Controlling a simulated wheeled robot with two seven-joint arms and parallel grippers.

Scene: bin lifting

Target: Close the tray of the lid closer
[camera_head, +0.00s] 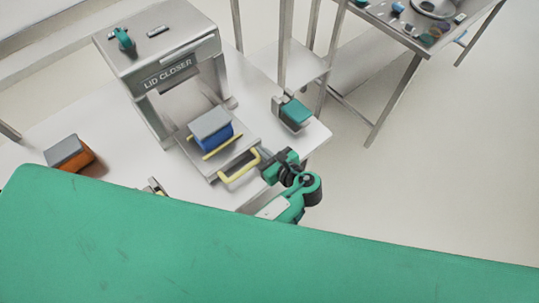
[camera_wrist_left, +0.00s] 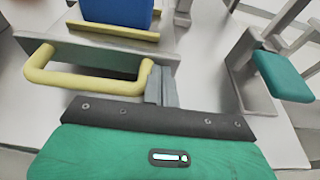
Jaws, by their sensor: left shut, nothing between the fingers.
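The lid closer (camera_head: 168,70) is a grey machine standing on a white table. Its tray (camera_head: 212,172) sticks out at the front and carries a blue bin with a grey lid (camera_head: 211,129) between yellow rails. The tray's yellow handle (camera_head: 239,168) faces me, and it also shows in the left wrist view (camera_wrist_left: 88,82). My left gripper (camera_head: 268,163) is beside the handle's right end. In the left wrist view its fingers (camera_wrist_left: 160,86) are together and empty, close to the handle; contact is unclear.
An orange bin with a grey lid (camera_head: 69,155) stands on the table at left. A green-and-grey device (camera_head: 293,113) is at the table's right edge, beside metal posts. A green surface (camera_head: 250,255) hides the foreground. A second table (camera_head: 400,30) stands at upper right.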

